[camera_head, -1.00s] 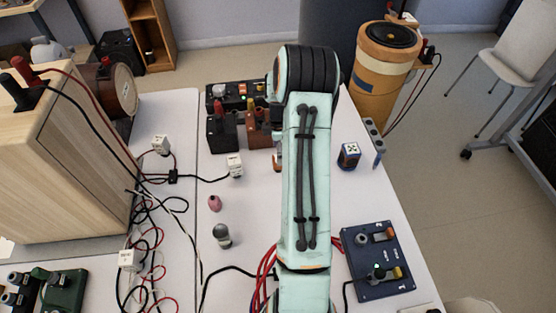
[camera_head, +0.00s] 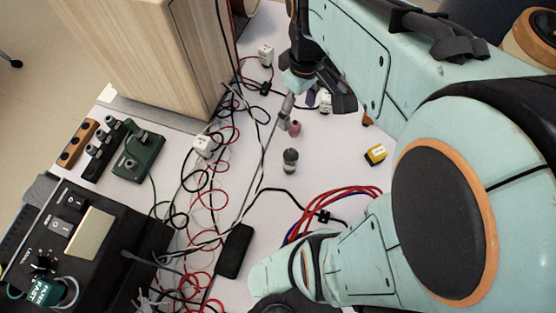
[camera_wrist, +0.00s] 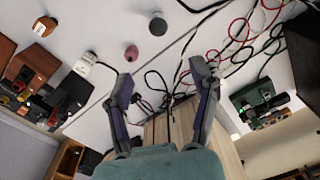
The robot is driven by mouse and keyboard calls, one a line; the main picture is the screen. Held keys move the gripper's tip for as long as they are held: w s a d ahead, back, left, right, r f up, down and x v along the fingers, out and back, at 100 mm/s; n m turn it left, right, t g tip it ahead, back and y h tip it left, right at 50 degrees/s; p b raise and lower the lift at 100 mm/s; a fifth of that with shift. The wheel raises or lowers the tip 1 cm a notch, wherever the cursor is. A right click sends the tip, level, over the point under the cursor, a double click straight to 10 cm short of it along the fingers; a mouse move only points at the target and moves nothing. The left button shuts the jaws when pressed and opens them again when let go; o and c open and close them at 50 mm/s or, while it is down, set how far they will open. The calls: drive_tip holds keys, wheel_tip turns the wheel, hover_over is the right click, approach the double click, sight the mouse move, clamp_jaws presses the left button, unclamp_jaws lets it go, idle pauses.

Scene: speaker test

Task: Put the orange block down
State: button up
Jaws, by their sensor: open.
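The orange block (camera_wrist: 44,27) stands on the white table at the upper left of the wrist view, with a pale top. In the head view my gripper (camera_head: 298,110) is above the table near the pink object, left of the block.
A pink object (camera_head: 296,127) and a grey-topped one (camera_head: 290,158) stand near my gripper. A white cube (camera_wrist: 85,65) is beside the orange block. Tangled cables (camera_head: 205,185) and a wooden cabinet (camera_head: 150,55) lie left.

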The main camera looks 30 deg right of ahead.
drive_tip(key=s+a+m, duration=0.3)
drive_tip(key=s+a, duration=0.5)
drive_tip(key=s, duration=0.3)
drive_tip(key=shift+a+y, duration=0.3)
drive_tip(key=shift+a, duration=0.1)
drive_tip(key=shift+f, duration=0.1)
